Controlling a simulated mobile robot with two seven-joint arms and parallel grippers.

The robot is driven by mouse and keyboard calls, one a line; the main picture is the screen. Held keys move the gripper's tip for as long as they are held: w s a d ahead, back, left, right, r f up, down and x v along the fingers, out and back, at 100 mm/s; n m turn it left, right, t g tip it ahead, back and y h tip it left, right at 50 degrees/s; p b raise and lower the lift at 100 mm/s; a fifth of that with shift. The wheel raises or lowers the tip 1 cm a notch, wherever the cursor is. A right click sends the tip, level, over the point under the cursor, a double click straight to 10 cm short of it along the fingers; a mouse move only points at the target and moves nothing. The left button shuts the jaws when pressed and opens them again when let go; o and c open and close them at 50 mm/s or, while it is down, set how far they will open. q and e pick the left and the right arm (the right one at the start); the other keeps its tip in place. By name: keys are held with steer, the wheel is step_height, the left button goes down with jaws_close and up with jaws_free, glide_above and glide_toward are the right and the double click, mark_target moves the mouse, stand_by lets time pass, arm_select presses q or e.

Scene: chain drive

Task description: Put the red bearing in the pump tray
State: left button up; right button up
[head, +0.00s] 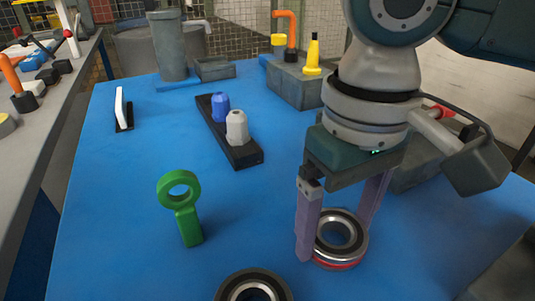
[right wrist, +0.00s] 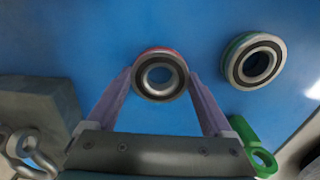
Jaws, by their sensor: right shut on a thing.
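The red bearing (head: 335,264) is a metal ring with a dark seal and a red band around its lower edge. It also shows in the right wrist view (right wrist: 160,52). My right gripper (head: 336,240) is shut on it, with one purple finger on each side. I cannot tell whether the bearing touches the blue table or is just above it. A low grey open-topped tray (head: 215,68) stands at the back of the table; I cannot tell for sure if it is the pump tray. My left gripper is not in view.
A second bearing (head: 254,290) with a green band (right wrist: 236,45) lies near the front. A green ring-topped piece (head: 189,225) stands left of my gripper. A dark rack (head: 245,157) holds blue and grey pieces. A grey block (head: 292,84) stands behind.

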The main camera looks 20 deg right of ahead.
steer(key=o, duration=1.5)
